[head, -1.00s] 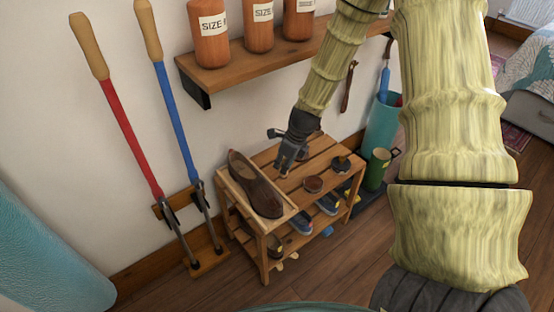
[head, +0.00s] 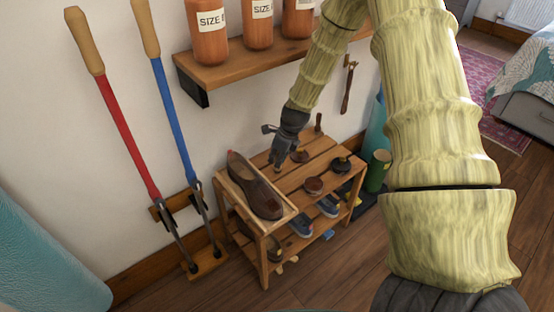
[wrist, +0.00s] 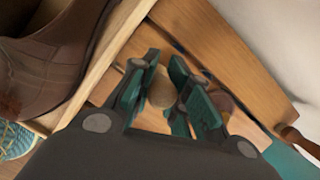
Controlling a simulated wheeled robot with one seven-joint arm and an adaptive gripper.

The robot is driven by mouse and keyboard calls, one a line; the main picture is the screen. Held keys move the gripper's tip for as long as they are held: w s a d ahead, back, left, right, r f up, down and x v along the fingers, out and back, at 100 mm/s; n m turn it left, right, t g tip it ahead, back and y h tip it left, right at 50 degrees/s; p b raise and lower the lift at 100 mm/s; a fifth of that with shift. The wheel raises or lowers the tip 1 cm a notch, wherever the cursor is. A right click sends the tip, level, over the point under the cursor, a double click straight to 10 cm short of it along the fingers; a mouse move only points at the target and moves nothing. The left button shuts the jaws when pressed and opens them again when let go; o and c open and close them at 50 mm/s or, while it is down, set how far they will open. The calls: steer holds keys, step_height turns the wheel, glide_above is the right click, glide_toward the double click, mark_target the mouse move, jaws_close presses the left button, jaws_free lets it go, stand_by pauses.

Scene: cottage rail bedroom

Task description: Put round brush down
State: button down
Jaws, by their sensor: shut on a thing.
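My gripper (head: 278,164) is at the top of the wooden shoe rack, just right of the brown shoe's tray. In the wrist view my gripper (wrist: 160,95) has its green fingers closed around a pale round wooden knob, the top of the round brush (wrist: 163,88). The rest of that brush is hidden by the fingers, so I cannot tell whether it touches the slats. The rack top (head: 321,152) is slatted.
The brown shoe (head: 255,187) lies in a tray on the rack's left. A small round piece (head: 300,155) and an upright wooden handle (head: 318,122) are near the gripper. Shoes (head: 300,225) fill the lower shelf. A wall shelf with jars (head: 208,38) hangs above.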

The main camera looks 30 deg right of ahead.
steer(key=c, duration=1.4)
jaws_free()
steer(key=shift+o, duration=0.2)
steer(key=p+v, duration=0.2)
steer(key=v, duration=1)
steer(key=shift+p, duration=0.35)
steer(key=shift+a, duration=0.1)
